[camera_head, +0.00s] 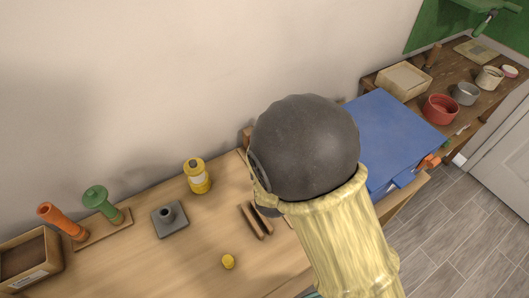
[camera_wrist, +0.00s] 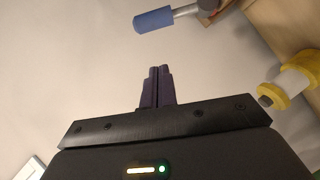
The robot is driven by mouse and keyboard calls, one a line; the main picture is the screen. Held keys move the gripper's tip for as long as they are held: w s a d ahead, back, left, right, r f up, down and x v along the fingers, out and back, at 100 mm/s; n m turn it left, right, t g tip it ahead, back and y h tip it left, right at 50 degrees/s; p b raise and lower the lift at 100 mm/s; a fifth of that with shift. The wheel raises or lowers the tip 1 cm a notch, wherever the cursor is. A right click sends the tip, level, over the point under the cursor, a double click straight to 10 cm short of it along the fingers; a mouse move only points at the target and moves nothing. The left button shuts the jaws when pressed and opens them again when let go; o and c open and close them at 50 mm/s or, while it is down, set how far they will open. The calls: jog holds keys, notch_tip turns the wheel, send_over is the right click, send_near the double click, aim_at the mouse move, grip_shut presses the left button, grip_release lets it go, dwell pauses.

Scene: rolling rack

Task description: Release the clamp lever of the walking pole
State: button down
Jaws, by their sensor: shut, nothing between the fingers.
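My gripper (camera_wrist: 157,70) shows in the wrist view, its two dark purple fingers together and nothing between them. Ahead of it and above in that view is a blue handle (camera_wrist: 153,20) on a grey stem, which runs right to a grey round part (camera_wrist: 207,6). It stands apart from the fingertips. I cannot tell whether this is the walking pole's clamp lever. No walking pole is clearly recognisable in either view. In the head view my gripper is hidden behind my own arm, which also covers part of the bench.
A blue surface (camera_head: 395,135) lies right of my arm.

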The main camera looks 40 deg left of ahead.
jog(key=shift+v, duration=1.9)
jog(key=shift+w, duration=0.1)
jog(key=w+d+m+g+h, duration=0.1)
jog(key=w+d+m+h, duration=0.2)
jog(key=d, duration=0.5)
jog(key=w+d+f+m+g+h, duration=0.1)
jog(key=w+d+m+h, duration=0.1)
jog(key=w+d+m, duration=0.45)
jog(key=w+d+m+g+h, duration=0.1)
jog(key=d+m+h, duration=0.1)
jog(key=d, duration=0.8)
jog(key=s+d+m+g+h, duration=0.1)
jog(key=s+d+m, duration=0.3)
jog(key=d, duration=0.6)
jog(key=s+d+m+g+h, duration=0.2)
jog(key=s+d+m+g, duration=0.2)
jog(key=d, duration=0.6)
jog(key=shift+s+r+m+g, duration=0.3)
jog(key=shift+s+r+m, duration=0.05)
jog(key=shift+s+m, duration=0.45)
jog(key=shift+w, duration=0.1)
